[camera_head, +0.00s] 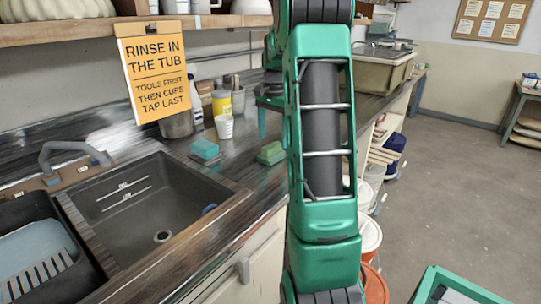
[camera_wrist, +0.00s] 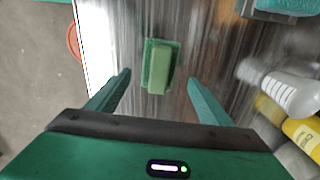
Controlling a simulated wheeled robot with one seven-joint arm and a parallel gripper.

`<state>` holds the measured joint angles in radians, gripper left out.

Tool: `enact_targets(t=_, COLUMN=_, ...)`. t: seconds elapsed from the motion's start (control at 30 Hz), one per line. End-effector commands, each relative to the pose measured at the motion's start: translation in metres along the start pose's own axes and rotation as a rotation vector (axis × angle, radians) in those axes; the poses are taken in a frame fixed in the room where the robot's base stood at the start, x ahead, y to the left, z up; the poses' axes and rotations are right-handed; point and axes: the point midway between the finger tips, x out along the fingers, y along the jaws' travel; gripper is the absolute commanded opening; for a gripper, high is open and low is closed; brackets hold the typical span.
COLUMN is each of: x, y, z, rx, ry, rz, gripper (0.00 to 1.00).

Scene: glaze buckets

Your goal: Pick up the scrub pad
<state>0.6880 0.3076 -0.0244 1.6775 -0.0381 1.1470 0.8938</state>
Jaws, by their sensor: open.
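The scrub pad, a green block on a darker green base, lies on the dark streaked counter right of the sink in the head view (camera_head: 271,153). In the wrist view, the scrub pad (camera_wrist: 160,68) appears between my fingers, a little beyond their tips. My gripper (camera_wrist: 160,78) is open and empty, with one finger on each side of the pad in the picture. In the head view, part of it shows above the counter, and my arm hides the rest.
A blue sponge (camera_head: 205,149) lies left of the pad, by the sink (camera_head: 160,205). A white cup (camera_head: 224,127), a yellow-labelled container (camera_head: 222,103) and a white bottle (camera_wrist: 285,92) stand near the wall. The counter around the pad is bare; its front edge is close.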

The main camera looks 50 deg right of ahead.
Motion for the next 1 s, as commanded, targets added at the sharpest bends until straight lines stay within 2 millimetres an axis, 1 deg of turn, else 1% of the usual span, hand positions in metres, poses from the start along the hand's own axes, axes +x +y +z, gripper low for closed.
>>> enact_targets(t=0.17, x=0.011, y=0.000, z=0.002, rx=-0.001, ry=-0.001, rz=0.001, gripper=0.73)
enact_targets(t=0.4, x=0.044, y=0.001, z=0.006, rx=-0.001, ry=-0.002, rz=0.002, gripper=0.73)
enact_targets(t=0.5, x=0.052, y=0.000, z=0.006, rx=-0.001, ry=0.000, rz=0.001, gripper=0.73)
enact_targets(t=0.77, x=0.056, y=0.000, z=0.005, rx=-0.001, ry=0.000, rz=0.000, gripper=0.73)
enact_targets(t=0.8, x=0.056, y=0.000, z=0.005, rx=-0.001, ry=0.000, rz=0.000, gripper=0.71)
enact_targets(t=0.87, x=0.056, y=0.000, z=0.005, rx=-0.001, ry=0.000, rz=0.000, gripper=0.57)
enact_targets(t=0.9, x=0.056, y=0.000, z=0.005, rx=-0.001, ry=0.000, rz=0.000, gripper=0.47)
enact_targets(t=0.93, x=0.056, y=0.000, z=0.005, rx=-0.001, ry=0.000, rz=0.000, gripper=0.40)
enact_targets(t=0.97, x=0.055, y=0.000, z=0.005, rx=-0.001, ry=0.000, rz=0.000, gripper=0.33)
enact_targets(t=1.0, x=0.055, y=0.000, z=0.005, rx=-0.001, ry=0.000, rz=0.000, gripper=0.28)
